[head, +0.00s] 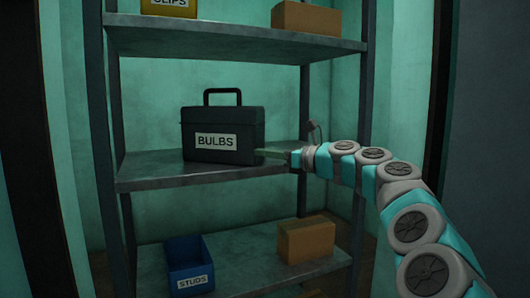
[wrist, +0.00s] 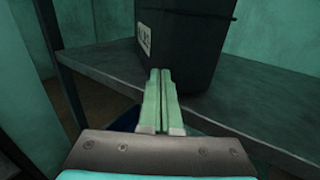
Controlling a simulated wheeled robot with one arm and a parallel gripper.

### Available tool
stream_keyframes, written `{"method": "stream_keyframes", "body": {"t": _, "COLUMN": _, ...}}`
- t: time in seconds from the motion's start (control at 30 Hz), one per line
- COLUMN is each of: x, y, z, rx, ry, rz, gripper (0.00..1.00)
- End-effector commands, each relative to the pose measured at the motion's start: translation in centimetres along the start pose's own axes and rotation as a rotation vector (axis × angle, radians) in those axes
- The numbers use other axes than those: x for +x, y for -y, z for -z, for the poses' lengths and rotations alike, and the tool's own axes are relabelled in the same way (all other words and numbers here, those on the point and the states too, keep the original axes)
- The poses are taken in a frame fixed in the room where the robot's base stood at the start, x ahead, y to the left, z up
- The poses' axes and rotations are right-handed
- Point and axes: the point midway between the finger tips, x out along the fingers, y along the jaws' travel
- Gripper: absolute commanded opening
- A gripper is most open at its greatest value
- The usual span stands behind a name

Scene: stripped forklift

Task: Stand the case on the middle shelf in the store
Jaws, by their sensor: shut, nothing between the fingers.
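The dark case labelled BULBS (head: 222,133) stands upright on the middle shelf (head: 150,173), its handle up. Its lower part and part of its label also show in the wrist view (wrist: 185,45). My gripper (head: 262,153) is at the case's lower right side, just above the shelf level. In the wrist view my gripper (wrist: 160,75) has its two fingers together, with nothing between them, and its tips point at the base of the case. I cannot tell whether the tips touch it.
The top shelf (head: 230,42) holds a yellow CLIPS box (head: 168,6) and a cardboard box (head: 305,18). The bottom shelf (head: 240,255) holds a blue STUDS bin (head: 189,265) and another cardboard box (head: 305,240). Upright posts bound the rack. The middle shelf is bare left of the case.

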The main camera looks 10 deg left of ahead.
Motion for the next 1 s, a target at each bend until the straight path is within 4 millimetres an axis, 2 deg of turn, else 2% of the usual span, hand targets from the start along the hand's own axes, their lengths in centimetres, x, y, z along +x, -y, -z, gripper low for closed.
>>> {"method": "stream_keyframes", "body": {"t": 0.27, "x": -3.3, "y": 0.0, "z": -0.6, "rx": 0.003, "ry": 0.004, "rz": -0.001, "gripper": 0.00}}
{"method": "stream_keyframes", "body": {"t": 0.5, "x": -8.7, "y": 0.1, "z": -0.2, "rx": 0.000, "ry": 0.004, "rz": 0.002, "gripper": 0.00}}
{"method": "stream_keyframes", "body": {"t": 0.7, "x": -11.9, "y": 0.1, "z": -0.3, "rx": -0.002, "ry": 0.005, "rz": 0.004, "gripper": 0.00}}
{"method": "stream_keyframes", "body": {"t": 0.83, "x": -12.9, "y": 0.1, "z": -0.2, "rx": -0.001, "ry": 0.004, "rz": 0.002, "gripper": 0.00}}
{"method": "stream_keyframes", "body": {"t": 1.0, "x": -13.2, "y": 0.1, "z": -0.1, "rx": -0.001, "ry": 0.003, "rz": 0.001, "gripper": 0.00}}
